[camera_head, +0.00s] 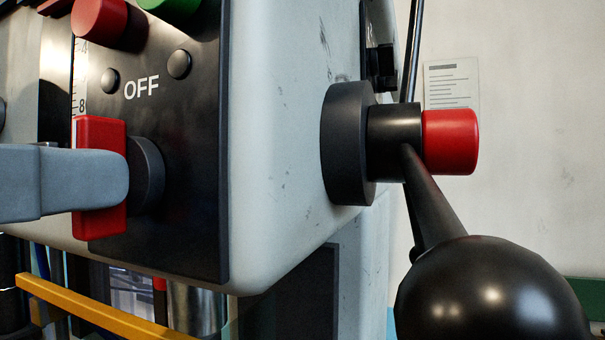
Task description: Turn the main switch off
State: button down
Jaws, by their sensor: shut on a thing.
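The main switch has a red grip (101,133) on a round black base (149,176), on the black panel (190,225) at the left. The red grip stands upright, below the white "OFF" label (141,87). My gripper (108,181) comes in from the left edge and is shut on the red grip. Its grey-blue finger crosses the middle of the grip and hides that part. The other finger is hidden.
A red button (98,20) and a green button (168,5) sit above the label. At the right, a black hub with a red end cap (450,141) and a lever with a large black ball (490,295) stick out from the pale machine housing (275,150). A yellow bar (95,308) runs below the panel.

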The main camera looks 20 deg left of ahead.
jog(key=shift+f, duration=0.1)
jog(key=c, duration=1.5)
grip_release()
jog(key=s, duration=0.5)
jog(key=s+b, duration=0.1)
jog(key=s, duration=0.1)
jog(key=shift+s+a, duration=0.3)
jog(key=shift+s, duration=0.1)
